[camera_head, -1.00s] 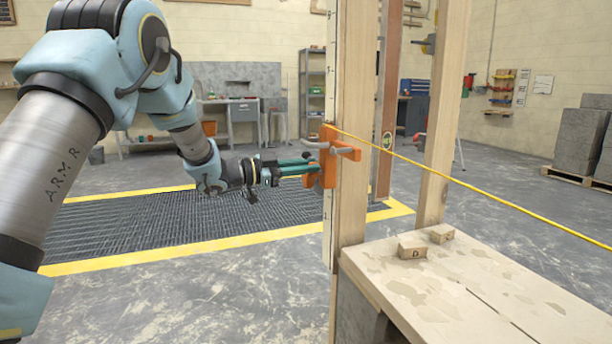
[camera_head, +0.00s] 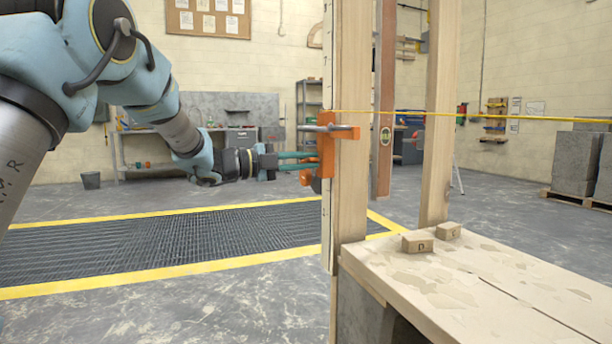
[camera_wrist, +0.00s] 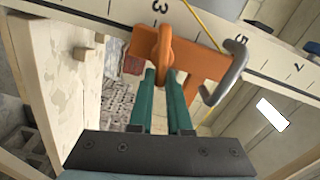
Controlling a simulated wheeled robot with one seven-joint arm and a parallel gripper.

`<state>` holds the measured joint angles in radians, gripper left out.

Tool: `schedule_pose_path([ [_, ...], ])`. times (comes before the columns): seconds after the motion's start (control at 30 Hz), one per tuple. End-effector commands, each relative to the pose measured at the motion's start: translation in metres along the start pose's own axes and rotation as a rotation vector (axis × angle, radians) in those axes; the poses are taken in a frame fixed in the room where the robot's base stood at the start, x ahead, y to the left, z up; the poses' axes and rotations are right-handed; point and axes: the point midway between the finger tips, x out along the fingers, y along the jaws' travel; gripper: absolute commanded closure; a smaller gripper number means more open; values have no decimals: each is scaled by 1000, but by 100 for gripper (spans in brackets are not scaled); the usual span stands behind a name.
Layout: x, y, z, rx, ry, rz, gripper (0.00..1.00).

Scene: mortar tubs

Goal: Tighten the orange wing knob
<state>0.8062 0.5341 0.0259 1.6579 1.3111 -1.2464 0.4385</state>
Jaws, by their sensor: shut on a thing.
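An orange clamp (camera_head: 326,150) with a grey metal bar sits on a pale upright post with a numbered scale. It also shows in the wrist view (camera_wrist: 205,62). Its orange wing knob (camera_wrist: 164,48) stands out toward my gripper in the wrist view, at the fingertips. My gripper (camera_wrist: 161,76) has teal fingers and is shut on the knob. In the head view my gripper (camera_head: 309,160) reaches the clamp from the left, fingers about level. The fingers partly hide the knob's near end.
A yellow string (camera_head: 470,115) runs right from the clamp. A wooden bench (camera_head: 430,285) with two small blocks stands right of the post (camera_head: 351,190). A brown level (camera_head: 384,100) and another post stand behind. Open floor and a yellow-edged grate (camera_head: 170,245) lie left.

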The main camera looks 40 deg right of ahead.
Motion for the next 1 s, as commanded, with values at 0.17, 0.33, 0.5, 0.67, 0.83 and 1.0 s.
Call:
schedule_pose_path([
  [0.17,-1,7,1,115,0,0,100],
  [0.33,-1,8,1,186,1,1,100],
  [0.5,-1,8,1,224,1,2,100],
  [0.67,-1,7,1,238,1,2,100],
  [0.83,-1,7,1,239,1,2,100],
  [1.0,-1,7,1,239,1,2,100],
])
